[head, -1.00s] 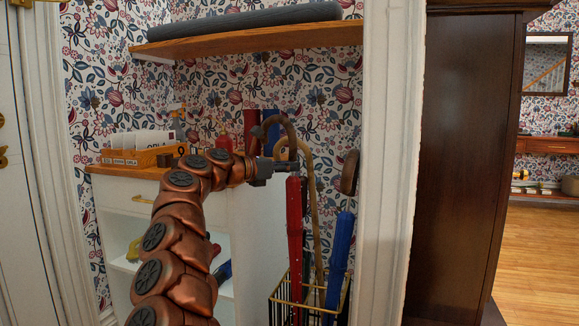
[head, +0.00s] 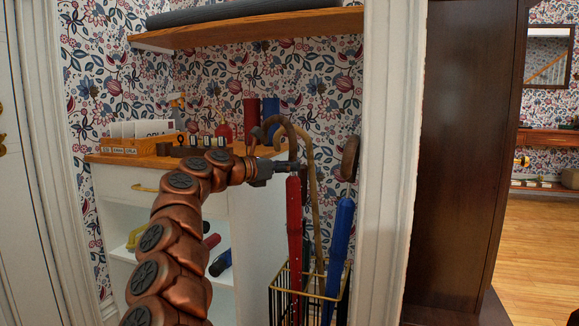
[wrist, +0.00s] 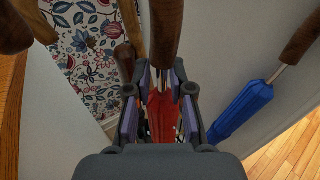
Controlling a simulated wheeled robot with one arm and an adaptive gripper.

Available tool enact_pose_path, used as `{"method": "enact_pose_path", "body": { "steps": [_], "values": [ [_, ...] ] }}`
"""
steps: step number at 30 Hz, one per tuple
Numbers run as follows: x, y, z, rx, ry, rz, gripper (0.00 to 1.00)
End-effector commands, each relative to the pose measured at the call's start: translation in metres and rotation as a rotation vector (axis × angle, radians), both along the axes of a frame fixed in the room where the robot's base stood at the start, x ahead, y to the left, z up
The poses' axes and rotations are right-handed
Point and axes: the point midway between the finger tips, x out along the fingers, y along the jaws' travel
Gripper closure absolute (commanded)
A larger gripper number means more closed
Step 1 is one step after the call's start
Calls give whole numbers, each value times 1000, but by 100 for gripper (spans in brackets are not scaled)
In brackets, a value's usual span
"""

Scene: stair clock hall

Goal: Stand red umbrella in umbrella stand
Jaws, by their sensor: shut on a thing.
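The red umbrella (head: 294,225) has a brown hooked handle (head: 280,124) and hangs nearly upright. My gripper (head: 292,167) is shut on it just below the handle. In the wrist view my gripper (wrist: 161,88) has its fingers on either side of the shaft, with red fabric (wrist: 161,118) beyond. The umbrella stand (head: 272,291) is a black wire basket with a gold rim. The red umbrella's lower part overlaps the stand's left side and seems to be within it; its tip is cut off by the frame. A blue umbrella (head: 339,245) leans in the stand's right side.
A tan cane (head: 310,190) stands in the stand behind the red umbrella. A white cabinet (head: 257,210) is close on the left, with an orange letter tray (head: 140,147) on top. A white door frame (head: 388,170) is close on the right. A wooden shelf (head: 250,27) hangs above.

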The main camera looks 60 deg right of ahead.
Motion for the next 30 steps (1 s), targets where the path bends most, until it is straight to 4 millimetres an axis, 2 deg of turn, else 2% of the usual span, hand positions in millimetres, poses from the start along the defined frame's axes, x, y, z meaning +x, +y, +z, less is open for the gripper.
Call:
{"method": "enact_pose_path", "body": {
  "steps": [1,2,10,23,30],
  "values": [
    [0,0,1,-2,1,0,100],
    [0,0,1,-2,1,0,77],
    [0,0,0,-1,0,0,49],
    [2,3,0,0,-1,1,49],
    [13,21,2,-1,1,4,49]
  ]
}}
